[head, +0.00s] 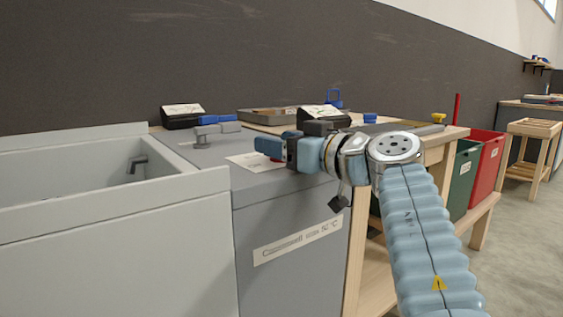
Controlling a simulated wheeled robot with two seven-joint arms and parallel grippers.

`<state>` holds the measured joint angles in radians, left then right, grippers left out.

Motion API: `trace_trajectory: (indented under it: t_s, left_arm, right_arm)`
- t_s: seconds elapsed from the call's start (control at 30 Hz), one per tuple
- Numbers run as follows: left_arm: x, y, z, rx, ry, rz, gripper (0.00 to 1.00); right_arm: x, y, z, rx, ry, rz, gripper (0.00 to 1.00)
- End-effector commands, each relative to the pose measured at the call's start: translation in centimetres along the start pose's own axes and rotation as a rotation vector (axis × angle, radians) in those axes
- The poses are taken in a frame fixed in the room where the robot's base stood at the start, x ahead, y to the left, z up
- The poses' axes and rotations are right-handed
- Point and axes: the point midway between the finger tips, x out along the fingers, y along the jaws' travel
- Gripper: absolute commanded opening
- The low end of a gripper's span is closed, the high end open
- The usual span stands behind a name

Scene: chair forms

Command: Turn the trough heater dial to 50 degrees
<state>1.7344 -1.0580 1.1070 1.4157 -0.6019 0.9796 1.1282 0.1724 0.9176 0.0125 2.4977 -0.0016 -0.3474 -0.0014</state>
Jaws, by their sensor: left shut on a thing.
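My left gripper (272,148) is over the top of the grey heater cabinet (290,205), its blue fingers pointing left. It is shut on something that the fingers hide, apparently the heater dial. A white card (244,161) lies on the cabinet top just below the fingers, with a small red mark by them. The dial's setting cannot be read from here. A label (298,241) on the cabinet front seems to end in "max 50 °C". The light grey trough (105,235) stands at the left. My right gripper is not in view.
A grey lever-like fitting (205,134) stands on the cabinet top, left of my gripper. A wooden bench (445,137) with a tray (268,115) and dark boxes is behind. Green (462,180) and red (487,167) bins stand at right. Floor is clear at far right.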

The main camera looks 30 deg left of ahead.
Motion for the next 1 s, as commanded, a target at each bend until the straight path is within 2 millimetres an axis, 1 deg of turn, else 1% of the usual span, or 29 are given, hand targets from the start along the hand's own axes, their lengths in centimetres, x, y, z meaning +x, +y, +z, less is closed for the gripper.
trace_trajectory:
  t_s: [0.03, 0.13, 0.3, 0.57, 0.6, 0.67, 0.7, 1.0]
  left_arm:
    - [-0.1, 0.0, 1.0, -0.004, -0.001, 0.044, 0.30]
    - [0.0, 0.0, 0.7, -0.002, -0.001, 0.119, 0.30]
    - [0.0, 0.0, 0.2, 0.001, 0.000, 0.176, 0.30]
    - [0.0, 0.1, 0.1, 0.001, 0.000, 0.177, 0.30]
    - [0.0, 0.1, 0.1, 0.001, 0.000, 0.177, 0.65]
    - [0.0, 0.0, 0.1, 0.001, 0.000, 0.176, 0.74]
    - [0.0, 0.0, 0.1, 0.001, 0.000, 0.176, 0.80]
    - [-0.1, 0.0, 0.0, 0.001, 0.001, 0.175, 0.81]
  right_arm:
    - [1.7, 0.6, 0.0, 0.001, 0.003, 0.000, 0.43]
    - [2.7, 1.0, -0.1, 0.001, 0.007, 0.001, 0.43]
    - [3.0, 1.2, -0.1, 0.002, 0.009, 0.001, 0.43]
    - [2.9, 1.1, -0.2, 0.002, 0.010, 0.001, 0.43]
    - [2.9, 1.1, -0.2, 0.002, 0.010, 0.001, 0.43]
    - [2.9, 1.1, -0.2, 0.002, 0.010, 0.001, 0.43]
    - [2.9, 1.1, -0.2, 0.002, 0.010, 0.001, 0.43]
    - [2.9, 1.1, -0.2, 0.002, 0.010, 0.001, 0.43]
